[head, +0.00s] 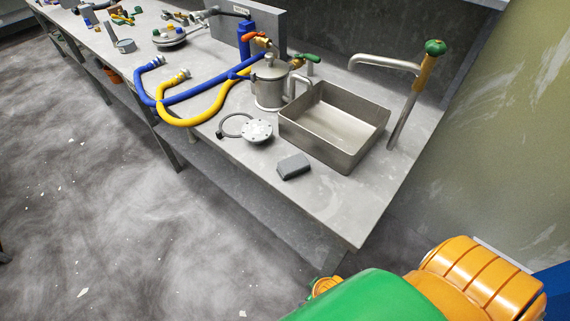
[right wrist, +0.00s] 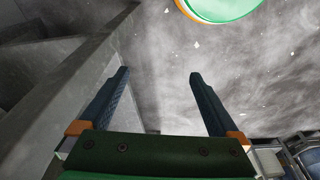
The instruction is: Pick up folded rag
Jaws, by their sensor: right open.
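The folded rag (head: 293,166) looks like a small dark grey block. In the head view it lies flat on the grey workbench (head: 335,200), in front of the metal sink basin and near the bench's front edge. My right gripper (right wrist: 158,75) shows in the right wrist view with its two dark fingers apart and nothing between them. Grey floor shows behind the fingers, and the rag is not seen in that view. The right gripper does not show in the head view. My left gripper is in neither view.
The sink basin (head: 320,142) stands just behind the rag. A round perforated metal disc (head: 257,131) lies to its left, with a metal pot (head: 269,84) behind. Blue (head: 205,91) and yellow (head: 200,118) hoses lie further left. The bench's right front corner is clear.

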